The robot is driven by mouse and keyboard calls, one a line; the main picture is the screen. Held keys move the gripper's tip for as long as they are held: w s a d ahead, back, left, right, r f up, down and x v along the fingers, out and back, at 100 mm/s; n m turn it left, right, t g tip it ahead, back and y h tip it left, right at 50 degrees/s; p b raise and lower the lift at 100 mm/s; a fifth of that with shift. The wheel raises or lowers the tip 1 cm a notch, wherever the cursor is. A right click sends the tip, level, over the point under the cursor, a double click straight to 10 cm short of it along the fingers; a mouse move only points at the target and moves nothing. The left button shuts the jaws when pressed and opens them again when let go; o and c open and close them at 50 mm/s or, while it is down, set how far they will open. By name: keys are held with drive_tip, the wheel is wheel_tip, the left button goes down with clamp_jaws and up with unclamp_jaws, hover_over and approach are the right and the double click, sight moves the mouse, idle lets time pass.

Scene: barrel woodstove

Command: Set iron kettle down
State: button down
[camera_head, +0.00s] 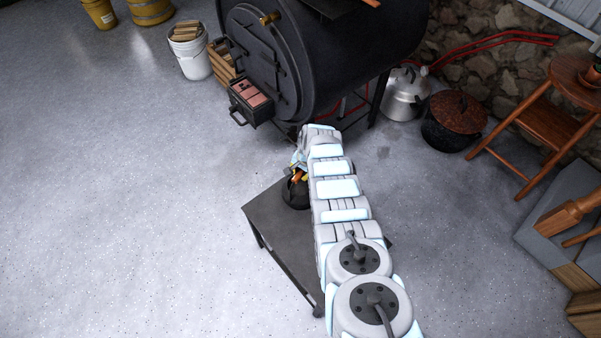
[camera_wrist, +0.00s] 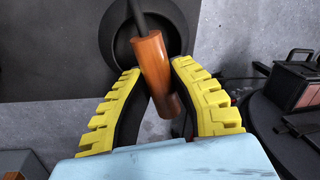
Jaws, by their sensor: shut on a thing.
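The iron kettle (camera_head: 294,194) is a dark, round thing over the left part of a low grey table in the head view, partly hidden by my arm. In the wrist view its round black body (camera_wrist: 184,20) lies beyond the fingertips, with a dark rod leading to a wooden handle (camera_wrist: 152,62). My gripper (camera_wrist: 156,72) is shut on this handle, a yellow finger on each side. In the head view my gripper (camera_head: 298,174) is small and mostly covered by my arm. I cannot tell whether the kettle touches the table top (camera_head: 270,226).
The black barrel stove (camera_head: 335,60) stands just behind the table, its small open drawer (camera_head: 250,103) sticking out. A silver kettle (camera_head: 407,95) and a dark lidded pot (camera_head: 453,122) stand on the floor at right, near a wooden stool (camera_head: 545,120).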

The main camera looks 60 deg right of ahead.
drive_tip(key=shift+w+d+f+b, duration=0.1)
drive_tip(key=shift+f+b, duration=0.25)
drive_tip(key=shift+b, duration=0.05)
idle(0.4)
drive_tip(key=c, duration=0.9)
unclamp_jaws()
drive_tip(key=shift+r, duration=0.3)
drive_tip(key=shift+s+r, duration=0.25)
drive_tip(key=shift+r, duration=0.6)
drive_tip(key=shift+s+r, duration=0.3)
drive_tip(key=shift+r, duration=1.3)
drive_tip(key=shift+s+r, duration=0.35)
drive_tip(key=shift+r, duration=1.2)
drive_tip(key=shift+s+r, duration=0.3)
drive_tip(key=shift+r, duration=1.3)
